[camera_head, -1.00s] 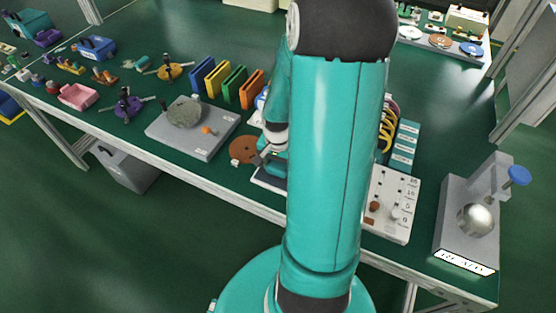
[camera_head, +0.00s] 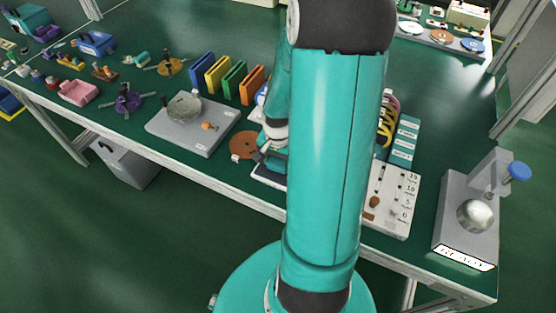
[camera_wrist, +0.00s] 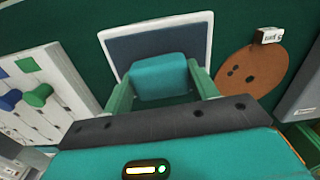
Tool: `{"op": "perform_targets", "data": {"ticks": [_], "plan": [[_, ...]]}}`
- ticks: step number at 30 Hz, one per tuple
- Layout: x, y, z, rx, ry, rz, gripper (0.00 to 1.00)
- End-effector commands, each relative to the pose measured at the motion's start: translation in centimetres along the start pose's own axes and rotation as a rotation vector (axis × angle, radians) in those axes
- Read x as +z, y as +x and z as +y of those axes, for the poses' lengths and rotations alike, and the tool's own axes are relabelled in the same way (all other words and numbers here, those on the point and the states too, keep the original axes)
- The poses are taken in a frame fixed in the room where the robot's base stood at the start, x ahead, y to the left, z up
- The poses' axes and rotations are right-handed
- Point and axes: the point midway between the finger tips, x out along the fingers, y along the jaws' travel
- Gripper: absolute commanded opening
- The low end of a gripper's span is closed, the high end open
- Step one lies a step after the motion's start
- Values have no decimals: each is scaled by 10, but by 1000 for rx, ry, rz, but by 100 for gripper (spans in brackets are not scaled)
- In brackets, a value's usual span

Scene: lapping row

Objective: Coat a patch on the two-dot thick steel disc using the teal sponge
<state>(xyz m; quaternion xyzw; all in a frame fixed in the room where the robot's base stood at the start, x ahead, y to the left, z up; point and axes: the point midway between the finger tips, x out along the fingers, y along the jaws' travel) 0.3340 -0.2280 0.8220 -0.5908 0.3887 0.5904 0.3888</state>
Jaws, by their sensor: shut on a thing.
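My gripper (camera_wrist: 160,78) is shut on the teal sponge (camera_wrist: 160,75), with one green finger on each side of it. The sponge is over a dark pad with a white rim (camera_wrist: 205,28); I cannot tell whether it touches the pad. In the head view my gripper (camera_head: 264,156) is at the table's front edge, partly hidden by my arm. A brown round disc (camera_wrist: 252,72) with dark dots lies right of the pad in the wrist view; it also shows in the head view (camera_head: 243,145). I cannot make out any disc clearly as the two-dot steel one.
A grey plate (camera_head: 215,138) bearing a round greyish disc (camera_head: 184,107) stands left of my gripper. Coloured upright slabs (camera_head: 235,80) stand behind. A white slider panel (camera_head: 392,205) and a grey device with a blue knob (camera_head: 518,171) are to the right.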

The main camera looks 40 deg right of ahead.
Motion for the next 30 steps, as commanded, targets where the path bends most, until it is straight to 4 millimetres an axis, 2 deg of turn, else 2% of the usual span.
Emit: {"op": "perform_targets", "data": {"ticks": [30], "plan": [[0,8,0,0,0,0,40]]}}
